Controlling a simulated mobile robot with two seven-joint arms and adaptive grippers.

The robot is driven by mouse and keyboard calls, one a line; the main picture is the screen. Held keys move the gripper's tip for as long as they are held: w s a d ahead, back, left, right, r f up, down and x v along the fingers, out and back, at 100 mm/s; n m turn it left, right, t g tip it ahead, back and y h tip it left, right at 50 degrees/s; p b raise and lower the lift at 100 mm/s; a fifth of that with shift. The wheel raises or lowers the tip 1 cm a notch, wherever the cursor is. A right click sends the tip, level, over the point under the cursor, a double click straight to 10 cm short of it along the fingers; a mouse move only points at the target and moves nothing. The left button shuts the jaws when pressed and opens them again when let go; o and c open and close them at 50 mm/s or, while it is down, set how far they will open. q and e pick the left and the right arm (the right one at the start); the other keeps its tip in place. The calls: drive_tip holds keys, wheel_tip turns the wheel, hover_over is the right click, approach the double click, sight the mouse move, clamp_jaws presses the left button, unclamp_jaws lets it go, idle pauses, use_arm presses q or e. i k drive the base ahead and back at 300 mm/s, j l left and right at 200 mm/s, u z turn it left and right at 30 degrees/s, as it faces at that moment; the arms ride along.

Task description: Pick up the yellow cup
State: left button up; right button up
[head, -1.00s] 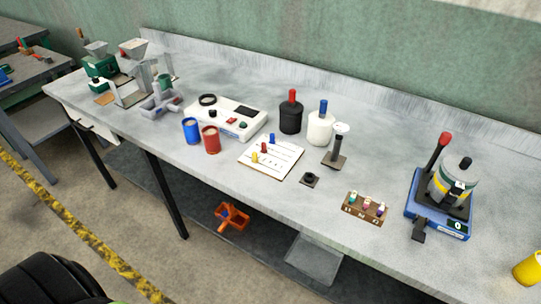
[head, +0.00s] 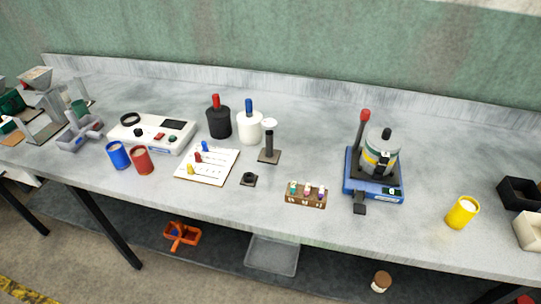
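The yellow cup (head: 462,212) stands upright near the front edge of the grey workbench (head: 330,230), toward the right in the head view. Something pale shows inside its rim. It stands apart from the blue press device to its left and the black bin to its right. Neither of my grippers is in the head view.
A blue device with a red-knobbed lever (head: 374,172) stands left of the cup. A black bin (head: 519,194) and a cream bin (head: 530,229) are at the right edge. A blue cup (head: 118,155) and red cup (head: 142,160) stand at left. Bench around the yellow cup is clear.

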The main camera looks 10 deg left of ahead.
sight(461, 214)
drive_tip(key=k+z, duration=0.2)
drive_tip(key=z, duration=0.95)
